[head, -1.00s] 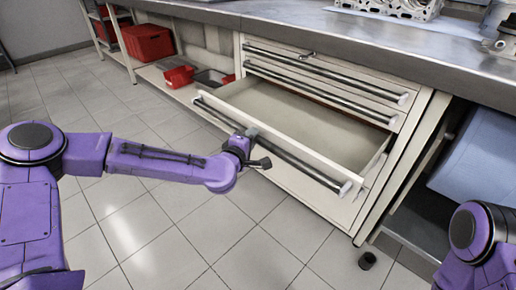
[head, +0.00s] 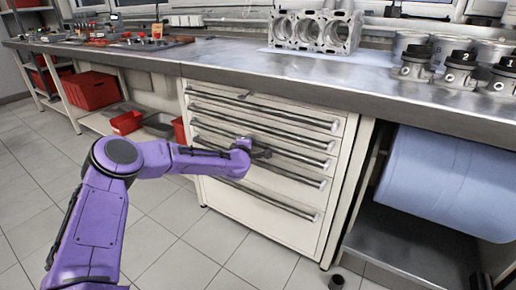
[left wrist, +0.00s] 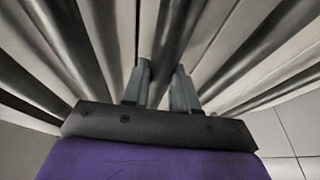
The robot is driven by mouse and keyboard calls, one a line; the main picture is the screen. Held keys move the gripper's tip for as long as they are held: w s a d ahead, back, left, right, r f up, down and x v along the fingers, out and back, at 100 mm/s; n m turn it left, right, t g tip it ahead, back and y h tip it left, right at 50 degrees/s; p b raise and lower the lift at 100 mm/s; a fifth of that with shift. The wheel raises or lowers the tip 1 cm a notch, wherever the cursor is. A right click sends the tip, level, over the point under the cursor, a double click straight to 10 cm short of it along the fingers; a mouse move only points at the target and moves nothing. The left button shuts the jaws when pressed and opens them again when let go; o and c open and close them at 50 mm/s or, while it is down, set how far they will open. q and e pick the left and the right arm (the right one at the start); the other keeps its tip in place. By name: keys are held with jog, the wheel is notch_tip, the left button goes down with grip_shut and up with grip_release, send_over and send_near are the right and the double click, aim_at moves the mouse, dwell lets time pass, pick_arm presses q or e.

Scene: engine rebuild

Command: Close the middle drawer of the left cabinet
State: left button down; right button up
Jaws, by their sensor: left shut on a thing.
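The cream cabinet (head: 345,150) under the bench has several drawers with long dark bar handles. Its middle drawer sits in line with the other fronts and looks shut, with no open gap showing. My left gripper (head: 260,150) is at the middle drawer's handle (head: 302,158), near the middle of the bar. In the left wrist view its two fingers (left wrist: 162,88) are on either side of a dark bar, shut on it. The gripper hides part of the handle. My right gripper is in neither current view.
The metal bench top (head: 230,62) runs above the cabinet and carries an engine block (head: 315,32) and several pistons. Red bins (head: 92,90) stand at left. A blue roll (head: 445,180) is at right.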

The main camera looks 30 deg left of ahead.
pick_arm(q)
jog(key=shift+a+r, duration=0.15)
jog(key=shift+r, duration=0.15)
jog(key=shift+w, duration=0.1)
jog(key=c, duration=1)
grip_release()
jog(key=shift+o, duration=0.6)
jog(key=shift+w+f, duration=0.15)
jog(key=shift+w, duration=0.05)
jog(key=shift+f, duration=0.1)
jog(key=shift+s, duration=0.15)
jog(key=p+v, duration=0.2)
jog(key=v, duration=0.8)
jog(key=shift+s, duration=0.15)
